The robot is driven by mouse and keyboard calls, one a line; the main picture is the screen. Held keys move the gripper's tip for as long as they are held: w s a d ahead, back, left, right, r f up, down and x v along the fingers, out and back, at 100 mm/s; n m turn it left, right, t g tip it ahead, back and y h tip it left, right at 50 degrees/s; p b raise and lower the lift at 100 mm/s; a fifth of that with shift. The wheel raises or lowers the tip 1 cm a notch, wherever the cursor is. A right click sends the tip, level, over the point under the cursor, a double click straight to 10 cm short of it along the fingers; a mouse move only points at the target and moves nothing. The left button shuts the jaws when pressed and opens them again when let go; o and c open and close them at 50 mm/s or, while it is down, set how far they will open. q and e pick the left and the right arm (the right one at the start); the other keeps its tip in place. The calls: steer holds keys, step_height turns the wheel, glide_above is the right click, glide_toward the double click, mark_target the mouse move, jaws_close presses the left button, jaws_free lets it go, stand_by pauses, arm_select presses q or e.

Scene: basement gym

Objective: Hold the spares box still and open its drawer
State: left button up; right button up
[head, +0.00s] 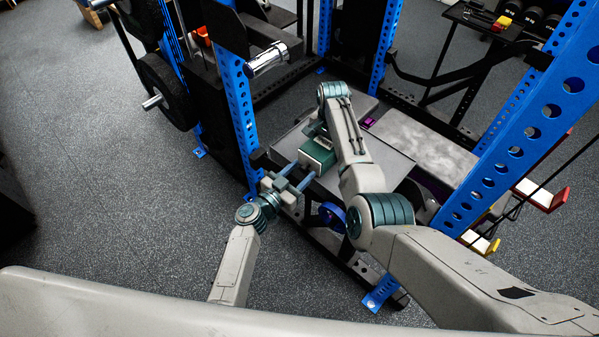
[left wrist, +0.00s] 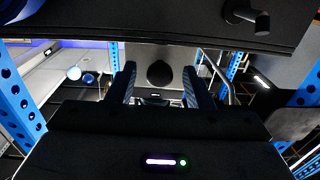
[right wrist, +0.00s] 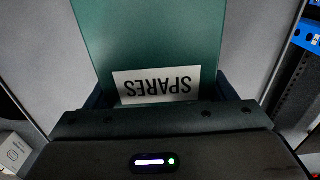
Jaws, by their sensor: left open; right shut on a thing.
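The green spares box (head: 318,153) stands on the grey flat surface inside the rack. In the right wrist view the box (right wrist: 150,35) fills the middle, and its white SPARES label (right wrist: 157,85) reads upside down. My right gripper (right wrist: 162,92) is shut on the box, its fingers along the two sides; my right forearm hides part of it in the head view. My left gripper (head: 297,176) is open in front of the box. In the left wrist view a dark round knob (left wrist: 160,74) on a grey face shows between its fingers (left wrist: 159,88), apart from both. I cannot tell how far the drawer is out.
Blue perforated rack posts (head: 238,110) stand left and right (head: 530,130) of the arms. A grey bench pad (head: 425,145) lies right of the box. Weight plates (head: 165,90) hang at the left. The floor (head: 100,180) at the left is clear.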

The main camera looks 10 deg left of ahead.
arm_select(q)
jaws_close()
steer(key=v, duration=0.7)
steer(key=shift+s, duration=0.2)
steer(key=shift+a+f, duration=0.1)
steer(key=shift+a, duration=0.05)
jaws_free()
steer(key=v, duration=1.2)
